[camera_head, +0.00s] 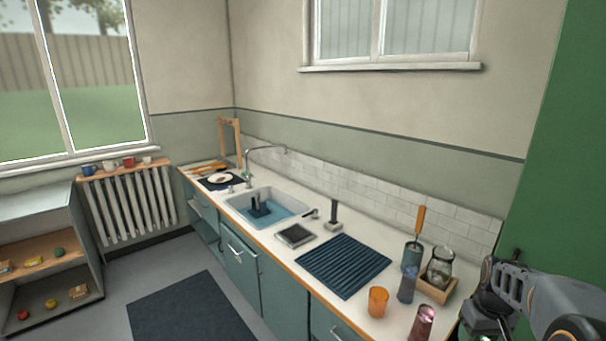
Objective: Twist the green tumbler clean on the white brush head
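My gripper (490,312) is at the lower right, by the right end of the counter. A greenish patch shows by its fingers, but I cannot tell whether it is a green tumbler, and the grip is unclear. No clearly green tumbler stands on the counter. An orange tumbler (378,301), a blue-grey tumbler (407,284) and a red tumbler (421,323) stand left of my gripper. The sink (293,207) holds blue water and dark blue upright brush shapes (260,207). I cannot make out a white brush head there.
A dark ribbed mat (343,265) lies on the counter (335,232), with bare room around it. A wooden tray (436,291) with a glass jar (440,266) and a grey pot (412,256) stand near my gripper. The tap (265,149) arches over the sink. A green panel (560,130) rises at right.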

